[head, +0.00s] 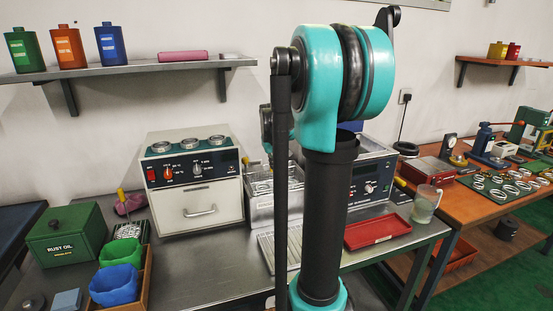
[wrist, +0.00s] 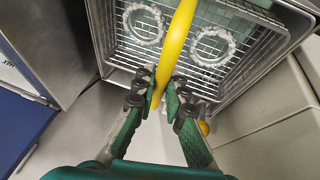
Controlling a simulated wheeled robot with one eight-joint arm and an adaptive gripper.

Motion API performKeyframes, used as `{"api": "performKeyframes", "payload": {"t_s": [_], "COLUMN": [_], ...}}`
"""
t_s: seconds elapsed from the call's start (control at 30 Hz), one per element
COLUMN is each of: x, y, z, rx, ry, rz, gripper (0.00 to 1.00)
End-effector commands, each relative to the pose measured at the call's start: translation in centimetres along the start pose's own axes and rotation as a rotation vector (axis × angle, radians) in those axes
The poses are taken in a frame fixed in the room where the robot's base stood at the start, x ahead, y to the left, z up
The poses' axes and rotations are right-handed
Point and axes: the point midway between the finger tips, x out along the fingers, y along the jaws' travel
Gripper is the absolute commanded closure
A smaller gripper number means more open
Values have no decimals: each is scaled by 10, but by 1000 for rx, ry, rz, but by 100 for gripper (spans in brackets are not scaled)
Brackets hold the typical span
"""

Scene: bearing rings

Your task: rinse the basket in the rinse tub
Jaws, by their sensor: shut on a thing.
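In the wrist view my gripper (wrist: 163,92) is shut on the yellow handle (wrist: 177,45) of the wire basket (wrist: 178,68). Whitish rings (wrist: 213,46) lie on the basket's mesh floor, two of them clearly seen. Metal tub walls (wrist: 284,50) surround the basket; how deep it sits I cannot tell. In the head view a steel tub (head: 266,215) stands on the bench just left of my arm, with wire mesh (head: 262,186) at its top. My arm hides part of the tub, and my fingers are not clearly seen there.
A white cabinet (head: 198,213) with knobs stands left of the tub. A panelled machine (head: 370,187) and red tray (head: 376,231) are to the right, with a glass jug (head: 426,204). A drain rack (head: 265,249) lies in front. A green rust-oil box (head: 65,238) is far left.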

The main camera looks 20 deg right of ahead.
Motion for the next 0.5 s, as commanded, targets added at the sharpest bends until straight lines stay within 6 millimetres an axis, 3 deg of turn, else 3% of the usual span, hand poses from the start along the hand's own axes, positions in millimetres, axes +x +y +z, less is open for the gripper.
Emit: {"api": "performKeyframes", "payload": {"t_s": [0.5], "x": [43], "y": [-9], "z": [18], "rx": [0], "ry": [0], "rz": [0], "gripper": [100]}}
